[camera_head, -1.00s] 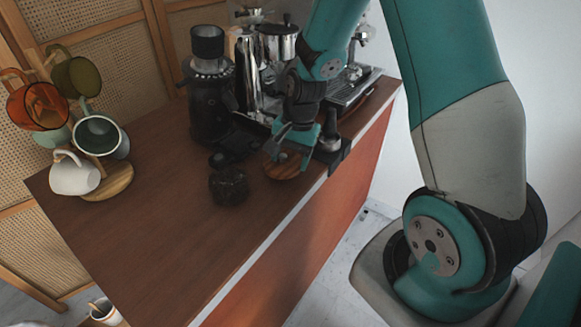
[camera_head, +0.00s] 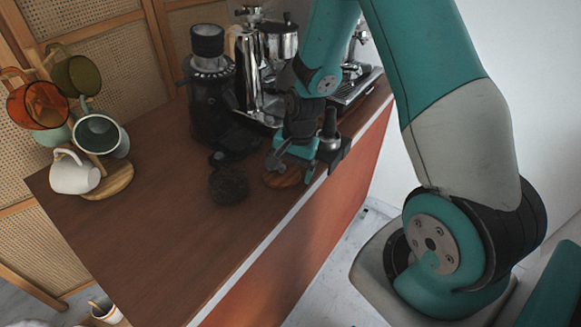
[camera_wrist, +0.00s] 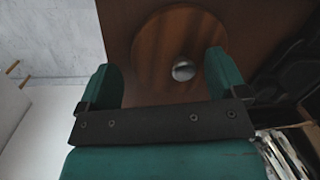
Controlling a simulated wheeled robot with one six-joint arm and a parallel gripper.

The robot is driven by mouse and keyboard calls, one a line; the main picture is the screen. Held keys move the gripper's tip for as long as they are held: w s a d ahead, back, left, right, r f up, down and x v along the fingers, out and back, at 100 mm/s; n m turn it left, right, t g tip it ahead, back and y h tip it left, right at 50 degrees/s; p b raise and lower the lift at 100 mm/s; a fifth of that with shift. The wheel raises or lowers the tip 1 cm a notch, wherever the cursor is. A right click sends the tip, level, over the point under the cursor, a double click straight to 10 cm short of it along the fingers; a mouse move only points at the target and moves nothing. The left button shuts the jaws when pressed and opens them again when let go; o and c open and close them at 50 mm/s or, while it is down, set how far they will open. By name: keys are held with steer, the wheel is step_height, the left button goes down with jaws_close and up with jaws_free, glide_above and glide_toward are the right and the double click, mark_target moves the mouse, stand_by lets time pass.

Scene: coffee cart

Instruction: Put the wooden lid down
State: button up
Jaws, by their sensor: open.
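The wooden lid (camera_head: 284,178) is a round brown disc lying on the counter near its front edge. In the wrist view the lid (camera_wrist: 160,55) shows a round metal knob (camera_wrist: 183,71) on top. My gripper (camera_head: 282,164) is over the lid in the head view, and its fingers partly hide it. In the wrist view my gripper (camera_wrist: 160,80) is open, with one finger on each side and a wide gap. The knob sits between the fingers, closer to the right one, with no finger seen touching it.
A dark glass jar (camera_head: 228,185) stands left of the lid. A black grinder (camera_head: 210,90) and an espresso machine (camera_head: 268,75) stand behind. A mug tree with several mugs (camera_head: 75,172) is at the left. The front left counter (camera_head: 170,250) is clear.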

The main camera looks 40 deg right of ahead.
mark_target(297, 173)
steer(key=shift+r, duration=0.15)
step_height(297, 173, up, 12)
steer(key=d+b, duration=0.1)
steer(key=d, duration=0.1)
steer(key=s+a+r+n+y, duration=0.1)
steer(key=s+a+r+n, duration=0.4)
steer(key=s+a+n, duration=0.4)
steer(key=s+a+r+n+y, duration=0.1)
steer(key=s+a+r+n, duration=0.4)
steer(key=s+a+n, duration=0.4)
steer(key=shift+s+a+g, duration=0.4)
steer(key=shift+s+a, duration=0.5)
steer(key=shift+a, duration=0.25)
steer(key=shift+r, duration=0.1)
